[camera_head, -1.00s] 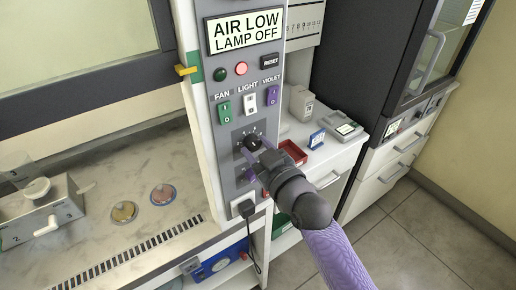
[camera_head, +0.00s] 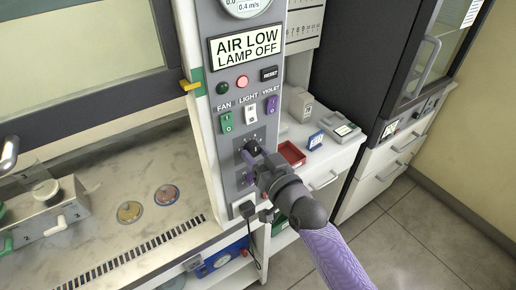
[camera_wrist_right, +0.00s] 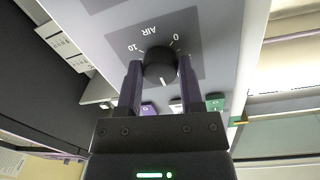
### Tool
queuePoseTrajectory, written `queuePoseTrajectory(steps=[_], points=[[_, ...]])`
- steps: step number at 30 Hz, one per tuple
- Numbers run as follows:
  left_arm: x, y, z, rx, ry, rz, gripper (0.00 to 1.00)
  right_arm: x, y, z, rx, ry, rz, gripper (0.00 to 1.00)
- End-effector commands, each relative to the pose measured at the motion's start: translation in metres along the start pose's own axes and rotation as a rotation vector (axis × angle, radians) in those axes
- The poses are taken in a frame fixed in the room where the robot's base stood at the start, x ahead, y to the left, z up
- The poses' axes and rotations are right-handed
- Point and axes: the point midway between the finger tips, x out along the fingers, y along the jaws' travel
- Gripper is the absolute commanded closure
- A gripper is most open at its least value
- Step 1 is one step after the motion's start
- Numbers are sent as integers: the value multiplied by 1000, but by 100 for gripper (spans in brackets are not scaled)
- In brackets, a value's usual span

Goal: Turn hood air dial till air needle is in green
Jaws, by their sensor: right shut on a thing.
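The black air dial (camera_wrist_right: 160,66) shows in the right wrist view, on a grey panel marked AIR, 0 and 10. Its white mark points toward the bottom of that picture. My right gripper (camera_wrist_right: 159,80) has one finger on each side of the dial and is shut on it. In the head view the right gripper (camera_head: 256,160) is at the hood's control panel and hides most of the dial. The air gauge (camera_head: 246,5) is cut off at the top edge; 0.4 m/s reads on it, but its needle is not visible. My left gripper is not in view.
A sign (camera_head: 246,46) reads AIR LOW LAMP OFF. Below it are a red lamp (camera_head: 242,81), a reset button (camera_head: 270,74) and fan, light and violet switches (camera_head: 248,110). A red tray (camera_head: 292,153) stands on the counter right of the panel.

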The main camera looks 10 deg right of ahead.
Motion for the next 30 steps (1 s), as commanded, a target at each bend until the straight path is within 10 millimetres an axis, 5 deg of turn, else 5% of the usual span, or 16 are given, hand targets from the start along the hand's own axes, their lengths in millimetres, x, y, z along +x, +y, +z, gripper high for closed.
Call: queuePoseTrajectory(steps=[18, 30], points=[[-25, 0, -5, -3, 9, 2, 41, 0, -1, -3, 542, -28, -8, 100], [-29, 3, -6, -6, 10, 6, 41, 0, -1, -3, 735, -39, -12, 100]])
